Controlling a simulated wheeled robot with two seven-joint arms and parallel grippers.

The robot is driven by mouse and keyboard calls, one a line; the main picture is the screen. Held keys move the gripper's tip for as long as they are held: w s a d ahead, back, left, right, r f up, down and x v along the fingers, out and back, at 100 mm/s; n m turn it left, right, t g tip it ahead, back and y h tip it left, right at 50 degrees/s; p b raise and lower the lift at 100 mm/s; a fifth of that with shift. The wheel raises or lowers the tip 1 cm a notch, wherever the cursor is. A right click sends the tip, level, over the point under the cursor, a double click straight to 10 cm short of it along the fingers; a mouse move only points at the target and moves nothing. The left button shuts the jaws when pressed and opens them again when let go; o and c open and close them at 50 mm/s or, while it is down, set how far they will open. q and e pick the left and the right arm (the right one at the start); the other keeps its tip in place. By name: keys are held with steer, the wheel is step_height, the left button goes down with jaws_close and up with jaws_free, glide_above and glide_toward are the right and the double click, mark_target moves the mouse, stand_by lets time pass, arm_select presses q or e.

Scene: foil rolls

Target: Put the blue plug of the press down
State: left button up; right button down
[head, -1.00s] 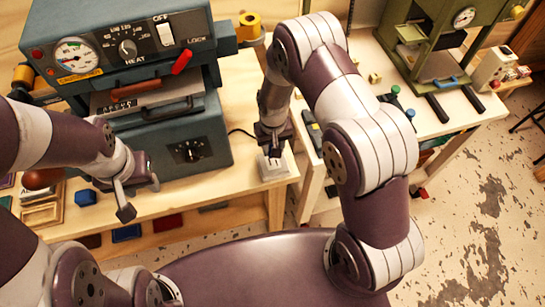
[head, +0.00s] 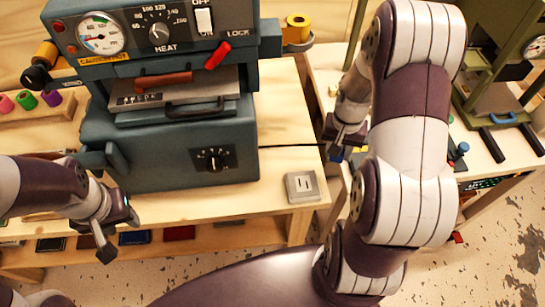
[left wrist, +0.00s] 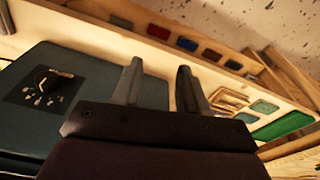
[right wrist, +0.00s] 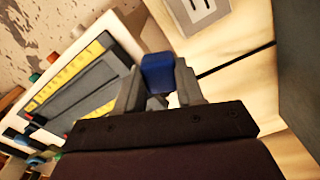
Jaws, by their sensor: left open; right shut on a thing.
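The blue plug (right wrist: 158,72) is between the fingers of my right gripper (right wrist: 160,88), which is shut on it. In the head view my right gripper (head: 343,138) is right of the press (head: 160,150), near the bench's right edge, with a bit of blue below it. A black cord (head: 290,147) runs from the press towards the plug. The grey socket block (head: 301,186) sits bare at the bench's right front corner, apart from the plug. My left gripper (head: 117,232) is open and empty in front of the press; its spread fingers show in the left wrist view (left wrist: 158,85).
Bare wood (head: 285,120) lies between the press and the right edge. A second table (head: 480,165) with a green machine (head: 505,95) stands at the right. Coloured spools (head: 28,100) stand left of the press. Colour pads (head: 134,238) lie on a lower shelf.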

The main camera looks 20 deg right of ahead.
glide_above(297, 160)
step_height(297, 160, down, 7)
steer(key=shift+s+r, duration=0.1)
steer(key=shift+a+f, duration=0.15)
steer(key=shift+f, duration=0.25)
step_height(297, 160, down, 3)
steer(key=shift+r+p, duration=0.1)
steer(key=shift+p, duration=0.25)
steer(key=shift+f, duration=0.4)
steer(key=shift+f, duration=0.15)
steer(key=shift+f+b, duration=0.4)
steer(key=c, duration=0.7)
jaws_free()
